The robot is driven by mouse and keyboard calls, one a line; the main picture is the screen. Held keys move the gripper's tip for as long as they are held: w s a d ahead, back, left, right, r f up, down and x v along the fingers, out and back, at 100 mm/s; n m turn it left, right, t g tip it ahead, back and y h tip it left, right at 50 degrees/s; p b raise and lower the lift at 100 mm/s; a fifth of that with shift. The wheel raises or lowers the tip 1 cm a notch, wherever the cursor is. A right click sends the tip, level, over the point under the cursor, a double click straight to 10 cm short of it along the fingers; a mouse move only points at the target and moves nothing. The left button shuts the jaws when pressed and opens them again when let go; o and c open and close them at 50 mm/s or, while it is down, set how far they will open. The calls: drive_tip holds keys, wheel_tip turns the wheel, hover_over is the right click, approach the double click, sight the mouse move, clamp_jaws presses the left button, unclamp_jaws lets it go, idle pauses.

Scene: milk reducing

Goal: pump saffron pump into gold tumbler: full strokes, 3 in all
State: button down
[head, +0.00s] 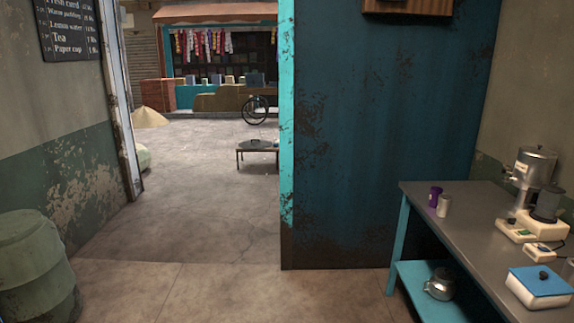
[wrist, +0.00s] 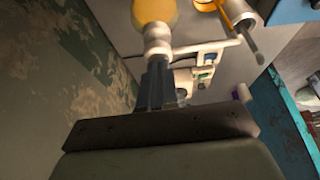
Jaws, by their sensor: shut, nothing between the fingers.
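In the wrist view, my gripper (wrist: 156,72) is shut and empty, its fingers reaching up the picture. Just beyond the fingertips is a pale, rounded pump head and collar (wrist: 157,36), with a yellow bottle body (wrist: 154,12) behind it; this looks like the saffron pump. The fingertips line up with the head; I cannot tell whether they touch it. A thin pale bar, perhaps its spout (wrist: 208,46), runs right from the head. A small gold-rimmed vessel (wrist: 204,4), possibly the gold tumbler, is cut off at the top edge. The head view shows neither pump nor gold tumbler.
In the head view, a grey-topped table (head: 430,205) at right holds a purple cup (head: 435,196), a pale cup (head: 444,206), a steel-topped machine (head: 535,165) and a blue-lidded box (head: 540,282). A kettle (head: 440,285) stands on the lower shelf. A peeling wall (wrist: 60,70) is left in the wrist view.

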drive_tip(key=shift+f, duration=0.3)
drive_tip(key=shift+r, duration=1.45)
drive_tip(key=shift+f, duration=0.2)
drive_tip(key=shift+f, duration=1.25)
drive_tip(key=shift+r, duration=1.4)
drive_tip(key=shift+f, duration=0.3)
